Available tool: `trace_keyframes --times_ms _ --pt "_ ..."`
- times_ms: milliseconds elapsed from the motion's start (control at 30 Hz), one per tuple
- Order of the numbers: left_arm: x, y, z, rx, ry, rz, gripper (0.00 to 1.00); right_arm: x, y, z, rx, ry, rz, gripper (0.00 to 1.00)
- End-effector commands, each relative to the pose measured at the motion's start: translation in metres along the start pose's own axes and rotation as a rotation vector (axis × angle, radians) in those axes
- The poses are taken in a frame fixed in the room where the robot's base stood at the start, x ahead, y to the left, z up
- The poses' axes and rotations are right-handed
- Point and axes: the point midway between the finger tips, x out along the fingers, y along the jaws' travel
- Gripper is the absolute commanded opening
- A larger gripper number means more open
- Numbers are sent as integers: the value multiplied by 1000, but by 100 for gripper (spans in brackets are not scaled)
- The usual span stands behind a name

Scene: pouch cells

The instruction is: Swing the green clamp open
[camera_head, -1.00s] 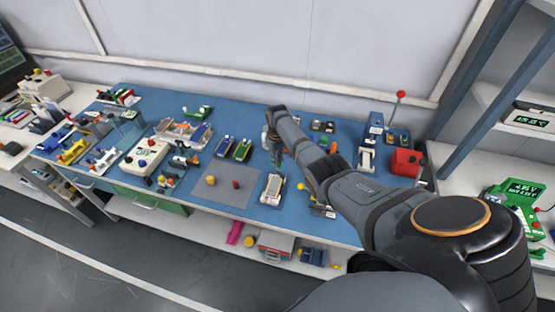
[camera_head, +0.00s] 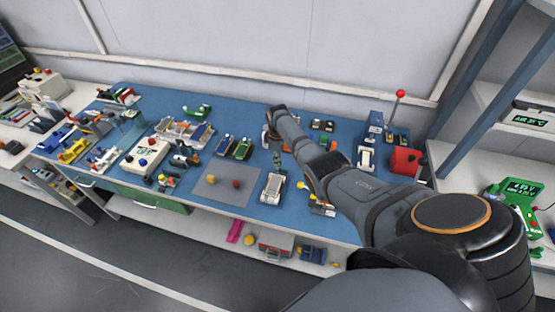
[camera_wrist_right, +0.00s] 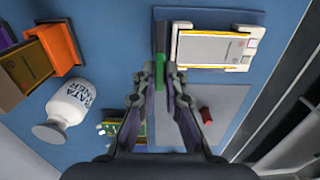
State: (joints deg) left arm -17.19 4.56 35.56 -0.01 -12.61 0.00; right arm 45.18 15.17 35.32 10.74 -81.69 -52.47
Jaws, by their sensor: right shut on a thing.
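The green clamp (camera_wrist_right: 160,72) shows in the right wrist view as a narrow upright green piece beside a white fixture (camera_wrist_right: 182,58) that bears a yellow-edged pouch cell (camera_wrist_right: 215,47). My right gripper (camera_wrist_right: 160,80) is shut on the green clamp; its two fingers stand on either side of it. In the head view my right gripper (camera_head: 277,160) is at the back edge of the same white fixture (camera_head: 264,193); the clamp is too small to make out there. My left gripper is not in view.
A grey mat (camera_head: 212,200) with small red and orange pieces lies left of the fixture. In the wrist view a white bottle (camera_wrist_right: 75,103) and an orange bin (camera_wrist_right: 62,45) are at left. A red box (camera_head: 404,161) stands at right.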

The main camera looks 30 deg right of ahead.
Motion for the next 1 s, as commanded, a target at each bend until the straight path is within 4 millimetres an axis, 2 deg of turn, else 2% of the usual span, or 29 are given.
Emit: trace_keyframes --times_ms 533,567,733,1000 --pt "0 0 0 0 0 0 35 -1 1 -1 -25 3 3 0" --pt "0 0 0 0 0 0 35 -1 1 -1 -25 3 3 12" --pt "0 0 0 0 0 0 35 -1 1 -1 -24 2 2 33" --pt "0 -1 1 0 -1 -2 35 -1 0 0 -24 1 1 33"
